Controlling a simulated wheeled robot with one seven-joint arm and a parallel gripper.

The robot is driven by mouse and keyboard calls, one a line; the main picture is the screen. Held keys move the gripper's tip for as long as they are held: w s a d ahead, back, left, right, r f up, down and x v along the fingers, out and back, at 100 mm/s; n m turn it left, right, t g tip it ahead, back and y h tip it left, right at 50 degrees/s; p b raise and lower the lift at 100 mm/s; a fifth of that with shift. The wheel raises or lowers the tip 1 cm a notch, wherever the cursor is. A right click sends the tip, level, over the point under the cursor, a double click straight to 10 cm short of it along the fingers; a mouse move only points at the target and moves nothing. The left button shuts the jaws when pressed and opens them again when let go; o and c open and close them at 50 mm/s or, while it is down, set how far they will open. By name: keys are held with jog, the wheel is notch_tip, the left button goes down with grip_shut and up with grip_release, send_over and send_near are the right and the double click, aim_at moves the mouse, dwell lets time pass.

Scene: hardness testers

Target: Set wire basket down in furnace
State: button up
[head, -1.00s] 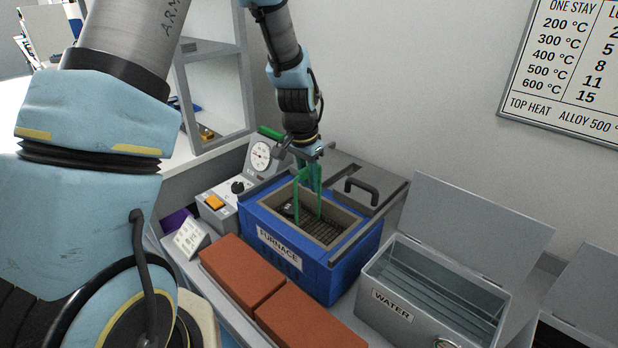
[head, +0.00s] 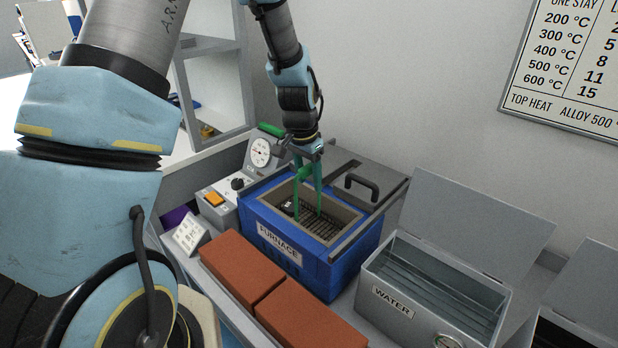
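The wire basket (head: 319,227) is a dark mesh inside the blue furnace (head: 283,253), within its open top. Its green handle (head: 297,198) stands up above the chamber rim. My gripper (head: 311,178) points down over the furnace, with its teal fingers at the top of the handle. The fingers and handle overlap in colour and outline, so I cannot tell whether the fingers grip the handle or stand apart around it. The basket's underside and the furnace floor are hidden, so contact between them does not show.
The furnace's grey lid (head: 352,178) with a black handle lies behind the opening. A dial and control box (head: 226,199) stands on the left. Red-brown bricks (head: 240,268) lie in front. An open water tank (head: 420,290) is on the right.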

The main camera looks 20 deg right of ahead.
jog(key=shift+o, duration=0.3)
jog(key=shift+f, duration=0.1)
jog(key=r, duration=0.3)
jog(key=a+r+b, duration=0.1)
jog(key=r, duration=0.3)
jog(key=r+b, duration=0.1)
jog(key=r, duration=0.2)
jog(key=shift+s+a+r, duration=0.2)
jog(key=shift+s+r, duration=0.2)
jog(key=s+a+n, duration=0.2)
jog(key=a+n, duration=0.1)
jog(key=a, duration=0.6)
jog(key=s+a+f+n+y, duration=0.1)
jog(key=a+n, duration=0.3)
jog(key=a, duration=0.5)
jog(key=s+a+f+n, duration=0.1)
jog(key=s+a+n, duration=0.3)
jog(key=a, duration=0.5)
jog(key=shift+a+f+t, duration=0.15)
jog(key=shift+a+t, duration=0.25)
